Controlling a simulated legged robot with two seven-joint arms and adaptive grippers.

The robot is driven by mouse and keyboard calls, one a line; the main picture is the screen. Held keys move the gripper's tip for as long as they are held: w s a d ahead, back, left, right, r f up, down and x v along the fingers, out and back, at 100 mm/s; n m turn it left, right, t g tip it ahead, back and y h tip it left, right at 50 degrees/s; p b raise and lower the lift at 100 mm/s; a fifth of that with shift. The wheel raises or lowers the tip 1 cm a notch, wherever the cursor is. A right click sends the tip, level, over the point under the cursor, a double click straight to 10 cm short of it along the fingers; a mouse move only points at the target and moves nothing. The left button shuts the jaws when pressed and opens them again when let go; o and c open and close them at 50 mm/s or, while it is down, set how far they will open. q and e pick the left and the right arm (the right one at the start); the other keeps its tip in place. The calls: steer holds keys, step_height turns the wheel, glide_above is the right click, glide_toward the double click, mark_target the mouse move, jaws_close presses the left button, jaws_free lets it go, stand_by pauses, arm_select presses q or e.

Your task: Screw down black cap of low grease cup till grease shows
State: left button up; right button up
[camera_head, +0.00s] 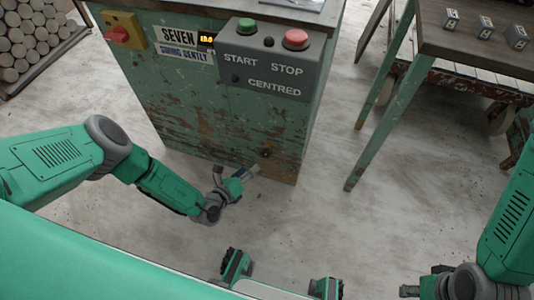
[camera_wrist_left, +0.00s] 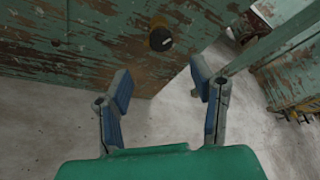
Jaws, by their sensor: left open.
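The low grease cup (camera_head: 265,153) is a small dark round fitting low on the front of the green machine cabinet (camera_head: 215,120). In the left wrist view its black cap (camera_wrist_left: 160,39) shows a yellowish rim and a small pale mark; I cannot tell whether any grease shows. My left gripper (camera_head: 236,171) is open and empty, just below the cup in the head view. In the left wrist view its blue-padded fingers (camera_wrist_left: 160,80) stand apart, with the cup beyond and above them. My right gripper (camera_head: 424,286) is partly visible at the bottom right; its jaw opening is unclear.
A control box (camera_head: 270,58) with green and red buttons sits high on the cabinet, beside a red switch (camera_head: 117,34). A table (camera_head: 455,42) with several small metal blocks stands at right, its legs near the cabinet. The floor between is clear.

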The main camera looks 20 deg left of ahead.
mark_target(264, 156)
arm_select(q)
steer(key=b+x, duration=0.4)
steer(key=x, duration=0.6)
steer(key=shift+s+d+f+b, duration=0.1)
steer(key=shift+f+b, duration=0.05)
steer(key=shift+b, duration=0.15)
steer(key=shift+w+d+f, duration=0.1)
steer(key=shift+w+d, duration=0.1)
steer(key=shift+w, duration=0.4)
jaws_close()
